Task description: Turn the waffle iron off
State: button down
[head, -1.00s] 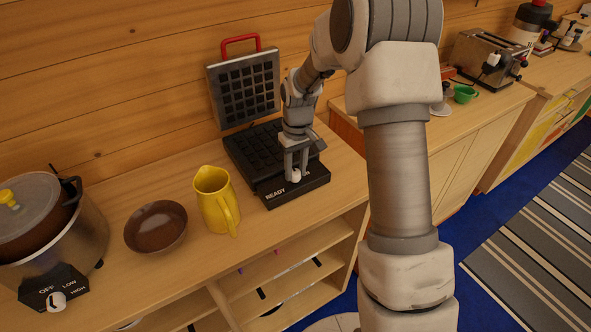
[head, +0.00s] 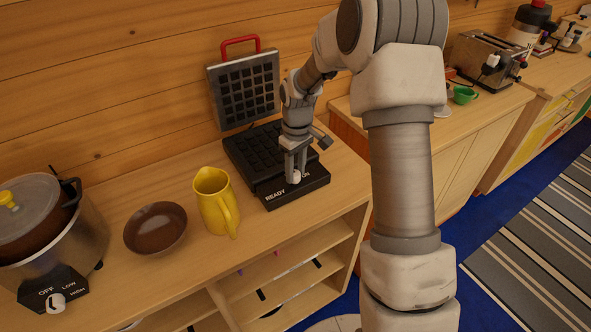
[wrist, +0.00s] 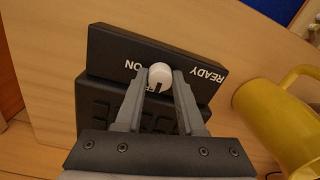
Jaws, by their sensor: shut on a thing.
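The waffle iron (head: 243,153) is black and stands open on the wooden counter, its gridded lid (head: 244,90) upright with a red handle. Its front panel carries the words READY and ON, also seen in the wrist view (wrist: 115,52). A white knob (wrist: 160,76) with a dark pointer line sits on that panel between the words. My gripper (head: 296,174) reaches down from above to the panel and is shut on the knob, one finger on each side in the wrist view (wrist: 159,84). The fingers partly cover the knob in the head view, and some lettering is hidden.
A yellow jug (head: 215,203) stands close to the left of the waffle iron, with a brown bowl (head: 155,229) beyond it. A slow cooker (head: 50,245) is at the far left. A toaster (head: 486,60) and green cup (head: 464,95) are on the right counter.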

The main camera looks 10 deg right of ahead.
aim_at(297, 172)
jog(key=c, duration=0.8)
grip_release()
jog(key=r, duration=1.7)
jog(key=shift+w+d+r, duration=0.15)
jog(key=shift+d+r, duration=0.1)
jog(key=shift+r, duration=0.05)
jog(key=s+r+m+t, duration=0.2)
jog(key=s+r, duration=0.2)
jog(key=s, duration=0.6)
jog(key=s+r+m+t, duration=0.2)
jog(key=s+r, duration=0.3)
jog(key=s, duration=0.4)
jog(key=s+f, duration=0.1)
jog(key=s, duration=0.1)
jog(key=s+f+m+t, duration=0.1)
jog(key=s, duration=0.2)
jog(key=s+m, duration=0.1)
jog(key=s, duration=0.2)
jog(key=shift+s+a+f+t, duration=0.1)
jog(key=shift+a+f+t, duration=0.25)
jog(key=shift+f+t, duration=0.05)
